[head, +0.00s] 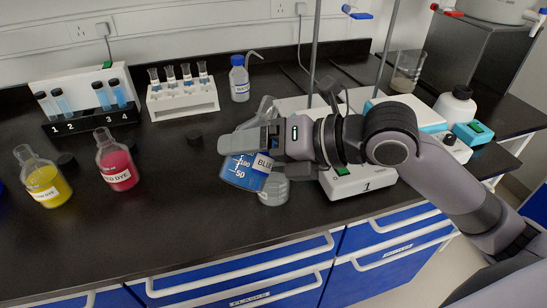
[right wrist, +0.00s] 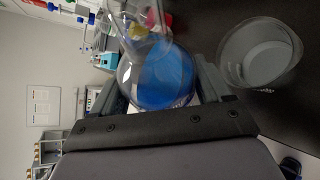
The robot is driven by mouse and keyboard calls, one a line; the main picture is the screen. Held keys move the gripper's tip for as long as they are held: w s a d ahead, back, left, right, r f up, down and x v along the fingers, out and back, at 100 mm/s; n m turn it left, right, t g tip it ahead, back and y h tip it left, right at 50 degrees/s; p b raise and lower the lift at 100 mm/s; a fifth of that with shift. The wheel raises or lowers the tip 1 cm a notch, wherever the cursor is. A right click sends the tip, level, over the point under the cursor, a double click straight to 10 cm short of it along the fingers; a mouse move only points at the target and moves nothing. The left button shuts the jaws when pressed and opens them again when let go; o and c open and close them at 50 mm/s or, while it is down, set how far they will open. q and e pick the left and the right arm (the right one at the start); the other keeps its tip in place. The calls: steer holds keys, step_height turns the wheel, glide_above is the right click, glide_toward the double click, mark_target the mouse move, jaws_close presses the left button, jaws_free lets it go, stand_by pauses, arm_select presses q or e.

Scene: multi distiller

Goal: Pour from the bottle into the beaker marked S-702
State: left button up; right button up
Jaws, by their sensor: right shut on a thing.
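My right gripper (head: 243,141) is shut on a glass flask of blue liquid (head: 240,171), the bottle, with a partly hidden "BLUE" label. The flask is tilted, its neck leaning up and to the right behind the gripper. It also shows between the fingers in the right wrist view (right wrist: 165,80). A clear beaker (head: 273,191) is just below and right of the flask, partly hidden by it; it shows beside the flask in the right wrist view (right wrist: 262,56). I cannot read an S-702 mark on it. No stream of liquid shows. My left gripper is not in view.
A red dye flask (head: 118,168) and a yellow flask (head: 45,187) stand at the left. Behind are tube racks (head: 183,100) and a wash bottle (head: 239,82). A stirrer plate (head: 345,182) is at right; another beaker (head: 407,75) stands at the back right. The front counter is clear.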

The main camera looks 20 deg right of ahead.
steer(key=shift+s+a+f+m+y, duration=0.2)
steer(key=shift+m+y, duration=0.15)
steer(key=shift+m, duration=0.15)
steer(key=shift+s+a+f+m+y, duration=0.1)
steer(key=shift+a+m+y, duration=0.05)
steer(key=shift+m+y, duration=0.3)
stand_by(3.4)
